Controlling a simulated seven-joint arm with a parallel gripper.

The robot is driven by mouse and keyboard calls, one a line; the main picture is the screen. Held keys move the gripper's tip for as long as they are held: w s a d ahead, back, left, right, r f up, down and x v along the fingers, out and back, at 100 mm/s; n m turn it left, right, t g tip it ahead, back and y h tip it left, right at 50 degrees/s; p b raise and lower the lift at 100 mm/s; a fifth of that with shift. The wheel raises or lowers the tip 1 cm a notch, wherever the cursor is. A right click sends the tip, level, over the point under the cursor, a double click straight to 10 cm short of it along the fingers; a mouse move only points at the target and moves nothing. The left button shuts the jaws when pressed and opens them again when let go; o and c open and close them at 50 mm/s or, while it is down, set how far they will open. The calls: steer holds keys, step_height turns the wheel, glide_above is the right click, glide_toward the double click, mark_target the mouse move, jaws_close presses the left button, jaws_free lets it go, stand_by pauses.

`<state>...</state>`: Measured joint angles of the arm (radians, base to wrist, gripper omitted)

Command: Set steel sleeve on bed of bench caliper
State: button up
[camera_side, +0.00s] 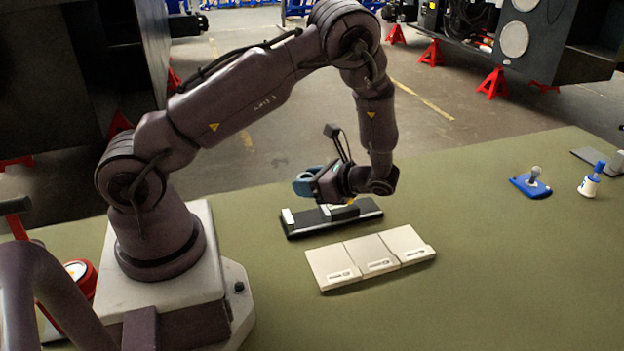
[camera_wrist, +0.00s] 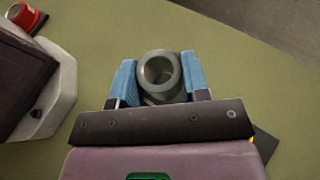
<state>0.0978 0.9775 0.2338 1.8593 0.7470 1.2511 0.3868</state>
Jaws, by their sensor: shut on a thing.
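The steel sleeve (camera_wrist: 161,98) is a short grey hollow cylinder in the wrist view, its open bore facing the camera. My gripper (camera_wrist: 158,66) has its two blue fingers closed on the sleeve's sides. In the side view my gripper (camera_side: 304,183) is held sideways, above and slightly behind the bench caliper, and the sleeve is hard to make out between the fingers. The bench caliper (camera_side: 362,212) is a long black bed with a pale block at its left end and a dark block near the middle. My gripper partly hides its back edge.
Three pale flat panels (camera_side: 372,257) lie in a row in front of the caliper. A blue device with a knob (camera_side: 531,186) and a white bottle with a blue top (camera_side: 590,181) stand at the right. A red round object (camera_side: 78,272) is at the left. The green table is otherwise largely clear.

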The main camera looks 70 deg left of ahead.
steer(key=shift+f, duration=2.2)
steer(key=shift+f, duration=0.25)
stand_by(0.5)
steer(key=shift+f, duration=0.7)
steer(key=shift+f, duration=0.25)
stand_by(0.7)
steer(key=o, duration=1.1)
steer(key=shift+o, duration=0.2)
steer(key=shift+d, duration=0.15)
steer(key=v, duration=1.3)
